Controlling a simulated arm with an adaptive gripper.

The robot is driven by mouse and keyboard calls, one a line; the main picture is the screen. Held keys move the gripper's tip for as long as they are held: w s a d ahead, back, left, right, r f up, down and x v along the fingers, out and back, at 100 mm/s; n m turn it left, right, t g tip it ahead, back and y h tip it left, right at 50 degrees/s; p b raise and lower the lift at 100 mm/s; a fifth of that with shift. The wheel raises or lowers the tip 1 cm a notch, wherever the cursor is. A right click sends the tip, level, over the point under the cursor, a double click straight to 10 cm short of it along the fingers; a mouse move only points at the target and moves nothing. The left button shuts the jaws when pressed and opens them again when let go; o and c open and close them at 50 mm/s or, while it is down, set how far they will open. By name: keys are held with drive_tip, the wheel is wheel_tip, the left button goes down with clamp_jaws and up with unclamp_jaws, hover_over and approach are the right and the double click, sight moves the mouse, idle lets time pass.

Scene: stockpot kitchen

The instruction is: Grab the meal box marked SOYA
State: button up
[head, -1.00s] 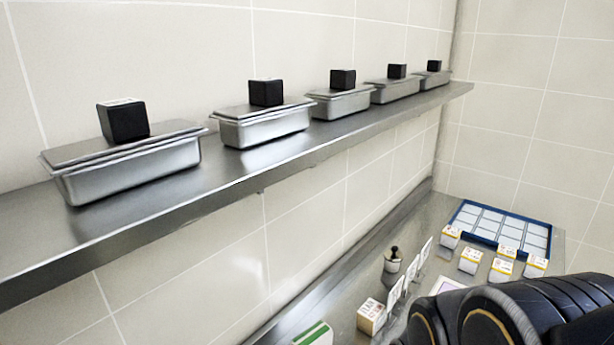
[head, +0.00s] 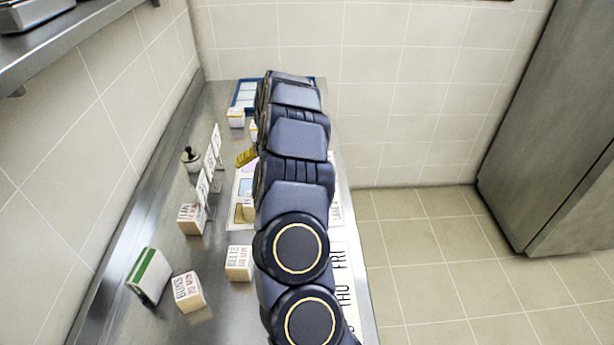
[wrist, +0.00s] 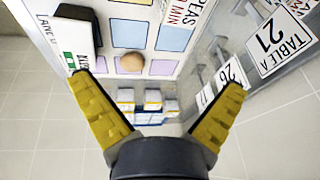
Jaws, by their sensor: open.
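My gripper (wrist: 158,88) is open in the wrist view, its two yellow fingers spread wide with nothing between the tips. In the head view only a yellow finger (head: 246,157) shows beside my arm. No marking SOYA can be read in any view. Small white boxes with yellow bands stand at the far end of the counter, one here (head: 236,118); their markings are too small to read. In the wrist view several small boxes (wrist: 152,99) show beyond the fingertips, apart from them. My arm hides part of the counter.
Nearer boxes include one marked BUNS (head: 187,291) and another white box (head: 239,262). A green-and-white box (head: 149,276), table-number cards (head: 209,165) and a black-topped pot (head: 191,158) stand at left. A blue-framed tray (head: 245,92) lies at the far end.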

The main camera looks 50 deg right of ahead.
drive_tip(key=s+d+f, duration=0.1)
drive_tip(key=d+f, duration=0.1)
drive_tip(key=d, duration=0.2)
drive_tip(key=s+d+f+m+h, duration=0.1)
drive_tip(key=s+d+f, duration=0.1)
drive_tip(key=d+f, duration=0.1)
drive_tip(key=s+d+f+m+h, duration=0.1)
drive_tip(key=d+f, duration=0.1)
drive_tip(key=d, duration=0.4)
drive_tip(key=shift+s+f+g, duration=0.15)
drive_tip(key=shift+s+g, duration=0.1)
drive_tip(key=shift+g, duration=0.05)
drive_tip(key=shift+w+d+f, duration=0.15)
drive_tip(key=shift+d+f, duration=0.15)
drive_tip(key=shift+f, duration=0.25)
drive_tip(key=shift+w+d+f, duration=0.1)
drive_tip(key=shift+w+f, duration=0.1)
drive_tip(key=shift+f, duration=0.45)
drive_tip(key=shift+w+x, duration=0.15)
drive_tip(key=shift+x, duration=1.05)
drive_tip(key=shift+w+x, duration=0.15)
drive_tip(key=shift+x, duration=1.1)
drive_tip(key=shift+d+r, duration=0.15)
drive_tip(key=c, duration=1.2)
